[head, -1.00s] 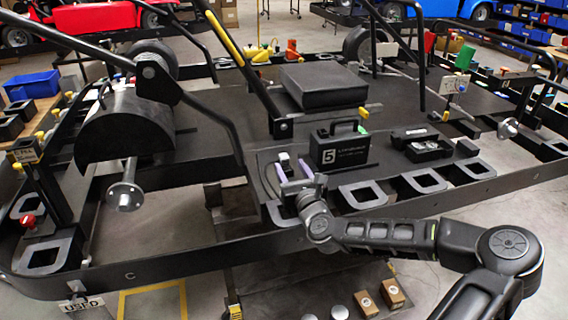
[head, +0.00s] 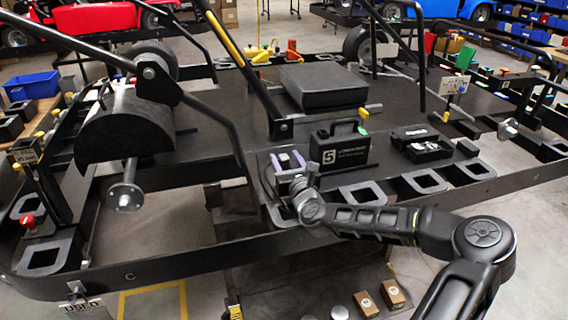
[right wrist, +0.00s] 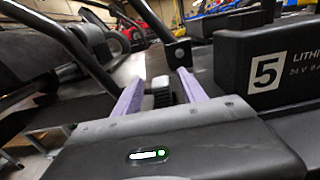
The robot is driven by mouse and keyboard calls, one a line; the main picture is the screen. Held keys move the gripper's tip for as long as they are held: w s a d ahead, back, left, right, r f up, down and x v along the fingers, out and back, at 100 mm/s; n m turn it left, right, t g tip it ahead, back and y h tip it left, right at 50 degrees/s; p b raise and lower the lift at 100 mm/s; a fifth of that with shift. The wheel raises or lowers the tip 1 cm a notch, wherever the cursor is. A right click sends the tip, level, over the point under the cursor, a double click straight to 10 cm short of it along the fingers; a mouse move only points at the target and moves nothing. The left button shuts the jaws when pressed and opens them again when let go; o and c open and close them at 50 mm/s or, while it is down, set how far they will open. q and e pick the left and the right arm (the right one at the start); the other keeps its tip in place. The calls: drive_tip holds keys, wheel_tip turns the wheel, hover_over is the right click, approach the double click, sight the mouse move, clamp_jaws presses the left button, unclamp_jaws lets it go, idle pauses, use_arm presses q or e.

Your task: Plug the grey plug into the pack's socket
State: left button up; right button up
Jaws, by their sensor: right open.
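The black pack marked 5 (head: 340,150) stands upright on the kart's floor, with a handle on top. It also shows at the right of the right wrist view (right wrist: 240,65). I cannot make out its socket. My right gripper (head: 287,160) is open, just left of the pack, with its two purple fingers pointing away from me. My left gripper is not in view.
A black open box (head: 425,150) lies right of the pack. Black frames with square openings (head: 362,195) line the near edge. A slanted bar with a bracket (head: 281,128) rises beyond my gripper. A black seat pad (head: 322,85) lies behind the pack.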

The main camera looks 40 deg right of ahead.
drive_tip(key=shift+c, duration=0.4)
clamp_jaws()
